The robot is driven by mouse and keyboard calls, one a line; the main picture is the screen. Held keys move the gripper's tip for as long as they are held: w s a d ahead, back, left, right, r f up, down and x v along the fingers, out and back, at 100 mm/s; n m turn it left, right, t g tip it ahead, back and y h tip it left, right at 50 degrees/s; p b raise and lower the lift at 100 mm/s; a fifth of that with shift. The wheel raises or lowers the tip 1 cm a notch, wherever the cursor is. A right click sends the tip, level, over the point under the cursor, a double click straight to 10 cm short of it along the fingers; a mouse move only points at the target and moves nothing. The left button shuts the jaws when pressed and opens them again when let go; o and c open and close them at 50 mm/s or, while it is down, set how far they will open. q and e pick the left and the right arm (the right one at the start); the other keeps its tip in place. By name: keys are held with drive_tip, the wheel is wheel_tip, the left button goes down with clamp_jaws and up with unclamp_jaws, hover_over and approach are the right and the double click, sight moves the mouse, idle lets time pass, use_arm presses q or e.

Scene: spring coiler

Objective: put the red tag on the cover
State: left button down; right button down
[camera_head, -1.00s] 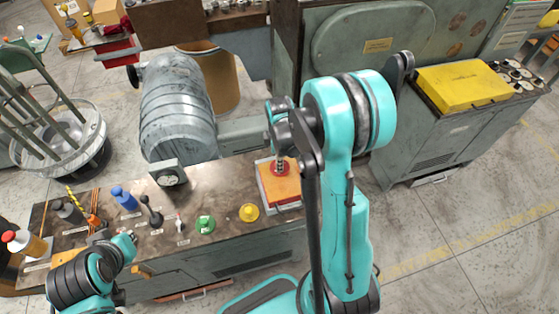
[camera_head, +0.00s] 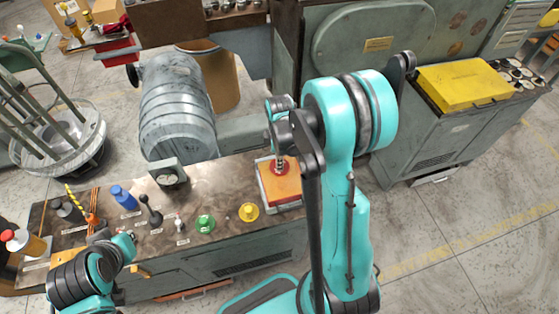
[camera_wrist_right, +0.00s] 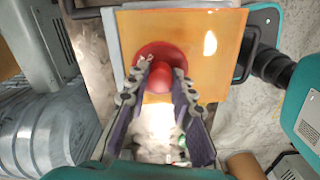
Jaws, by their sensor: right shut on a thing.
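The red tag (camera_wrist_right: 157,67) is a round red disc with a raised knob, at the fingertips of my right gripper (camera_wrist_right: 160,85). That gripper is shut on its knob. The tag is over the left part of the orange cover (camera_wrist_right: 195,35), on its face or very close to it; I cannot tell which. In the head view the cover (camera_head: 285,183) is at the bench's right end, with the tag (camera_head: 281,166) and my right gripper (camera_head: 281,148) at its upper edge. My left arm is at lower left; its fingers are not clear.
The bench (camera_head: 225,178) also holds a yellow tag (camera_head: 249,212), a green tag (camera_head: 205,223), a blue bottle (camera_head: 125,197) and a dial gauge (camera_head: 170,177). A large ribbed grey machine part (camera_head: 177,110) stands behind. A grey cabinet (camera_head: 445,140) stands at right.

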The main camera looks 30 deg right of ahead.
drive_tip(key=shift+f+b, duration=0.6)
drive_tip(key=shift+f, duration=0.05)
idle(0.7)
drive_tip(key=c, duration=1.2)
unclamp_jaws()
drive_tip(key=shift+r, duration=0.15)
wheel_tip(320, 180, up, 25)
drive_tip(key=p, duration=1)
